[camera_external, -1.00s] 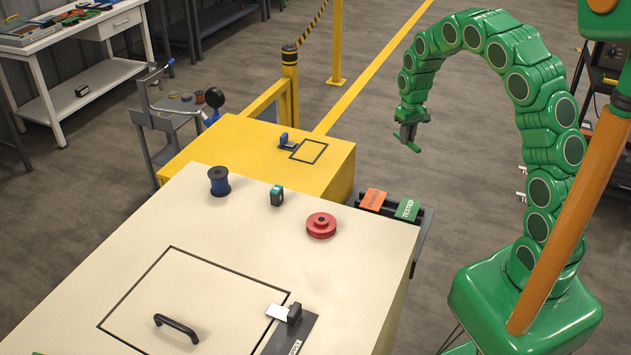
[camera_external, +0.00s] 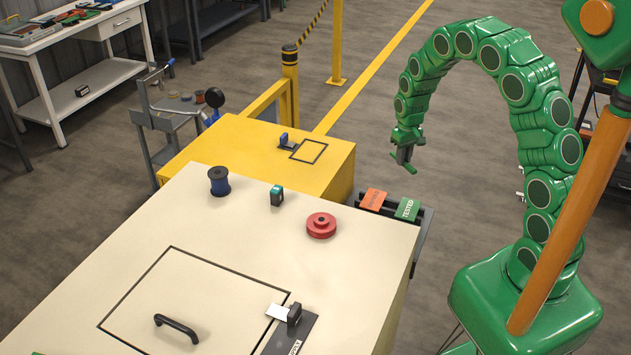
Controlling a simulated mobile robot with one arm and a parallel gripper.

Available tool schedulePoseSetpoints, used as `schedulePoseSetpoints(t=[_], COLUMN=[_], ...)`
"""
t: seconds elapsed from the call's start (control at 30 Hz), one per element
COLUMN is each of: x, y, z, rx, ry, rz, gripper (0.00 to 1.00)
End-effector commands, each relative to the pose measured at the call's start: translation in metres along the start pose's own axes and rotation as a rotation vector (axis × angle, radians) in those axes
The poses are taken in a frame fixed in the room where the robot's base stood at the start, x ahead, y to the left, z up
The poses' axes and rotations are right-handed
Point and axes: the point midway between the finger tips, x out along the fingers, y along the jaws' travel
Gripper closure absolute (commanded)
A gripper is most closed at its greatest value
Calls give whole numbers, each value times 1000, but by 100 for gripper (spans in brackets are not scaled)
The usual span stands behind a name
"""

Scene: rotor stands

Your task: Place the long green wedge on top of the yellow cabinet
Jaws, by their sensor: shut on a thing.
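My gripper (camera_external: 404,154) hangs from the curved green arm, right of the yellow cabinet (camera_external: 235,150) and apart from it. Its grey jaws are shut on the long green wedge (camera_external: 411,169). Only a small green end of the wedge shows clearly below the jaws; the rest is hidden or blends with my green wrist. The yellow cabinet stands behind the cream cabinet. Its flat top bears a black square outline and a small blue-and-dark clamp-like piece (camera_external: 284,142) beside the outline.
The cream cabinet (camera_external: 220,235) in front bears a blue spool (camera_external: 219,181), a small green-and-black block (camera_external: 277,195) and a red pulley (camera_external: 321,225). A dark rack with orange and green "TESTED" plates (camera_external: 407,209) is on its right side. A yellow post (camera_external: 290,85) stands behind the yellow cabinet.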

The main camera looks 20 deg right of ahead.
Motion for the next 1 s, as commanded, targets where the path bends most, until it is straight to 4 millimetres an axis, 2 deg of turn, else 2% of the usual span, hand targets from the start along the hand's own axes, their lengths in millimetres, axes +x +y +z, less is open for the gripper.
schedulePoseSetpoints(t=[0.03,0.2,0.5,0.7,1.0], x=[9,35,72,86,102], y=[-13,-50,-107,-126,-132], z=[7,25,63,82,86], rx=[-24,-95,-216,-262,-276], ry=[-7,-7,-4,-6,-4], rz=[-1,-1,-1,-3,-3], gripper=[100,100,100,100,100])
